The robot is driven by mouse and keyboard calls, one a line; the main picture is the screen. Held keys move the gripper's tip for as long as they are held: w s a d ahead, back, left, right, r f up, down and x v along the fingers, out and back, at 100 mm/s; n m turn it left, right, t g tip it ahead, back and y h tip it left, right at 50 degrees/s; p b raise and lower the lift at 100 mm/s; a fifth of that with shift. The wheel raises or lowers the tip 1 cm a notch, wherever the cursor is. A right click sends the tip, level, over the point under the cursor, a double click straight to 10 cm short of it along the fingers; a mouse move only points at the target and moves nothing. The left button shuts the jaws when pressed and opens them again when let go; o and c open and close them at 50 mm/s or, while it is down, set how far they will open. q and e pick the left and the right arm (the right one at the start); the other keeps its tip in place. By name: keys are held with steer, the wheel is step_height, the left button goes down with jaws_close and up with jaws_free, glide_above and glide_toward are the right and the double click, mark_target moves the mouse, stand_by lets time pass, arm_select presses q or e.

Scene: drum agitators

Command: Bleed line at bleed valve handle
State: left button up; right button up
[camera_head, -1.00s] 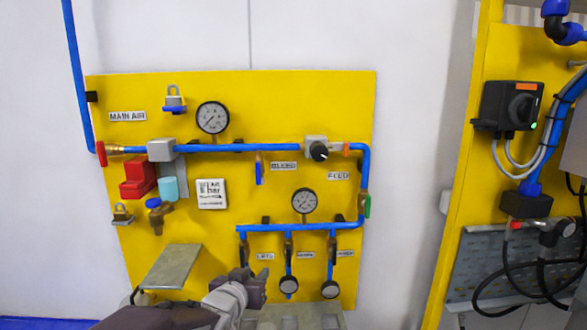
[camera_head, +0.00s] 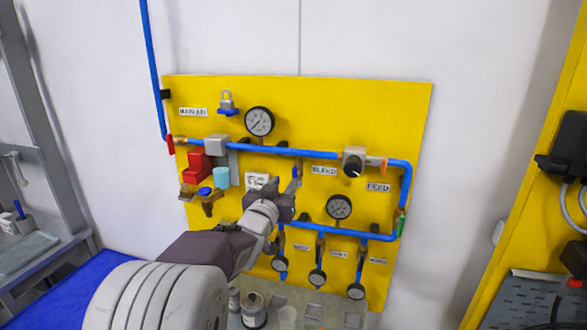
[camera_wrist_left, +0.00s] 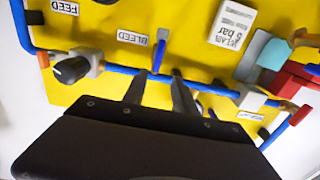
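The bleed valve handle (camera_head: 297,172) is a small blue lever hanging down from the blue pipe beside the BLEED label (camera_head: 324,171). My left gripper (camera_head: 282,185) is in front of the yellow panel, just by the handle's lower end. In the left wrist view, the two fingers of the gripper (camera_wrist_left: 158,78) stand apart. The blue handle (camera_wrist_left: 161,54) shows upright in the picture between and beyond the fingertips, with no grip on it. Whether the fingers touch it cannot be told. My right gripper is out of view.
A black-knobbed regulator (camera_head: 354,162) sits right of the handle, with a gauge (camera_head: 339,207) below. The red block (camera_head: 197,165) and cyan cup (camera_head: 221,178) are to the left. Cans (camera_head: 253,308) stand below the panel. A blue surface (camera_head: 80,285) lies lower left.

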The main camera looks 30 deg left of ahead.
mark_target(295, 173)
arm_select(q)
steer(key=w, duration=0.1)
steer(key=w+p, duration=0.1)
steer(key=w, duration=0.2)
steer(key=shift+d+r+p, duration=0.2)
steer(key=shift+r+p, duration=0.05)
steer(key=shift+p, duration=0.1)
steer(key=p+x, duration=0.1)
steer(key=x, duration=0.1)
steer(key=p+x, duration=0.1)
steer(key=x, duration=0.1)
steer(key=shift+a+f, duration=0.15)
steer(key=shift+a, duration=0.25)
steer(key=shift+w+a+f, duration=0.1)
steer(key=shift+w+a, duration=0.05)
steer(key=shift+w, duration=0.1)
steer(key=shift+d, duration=0.3)
steer(key=c, duration=0.5)
steer(key=shift+a, duration=0.15)
jaws_close()
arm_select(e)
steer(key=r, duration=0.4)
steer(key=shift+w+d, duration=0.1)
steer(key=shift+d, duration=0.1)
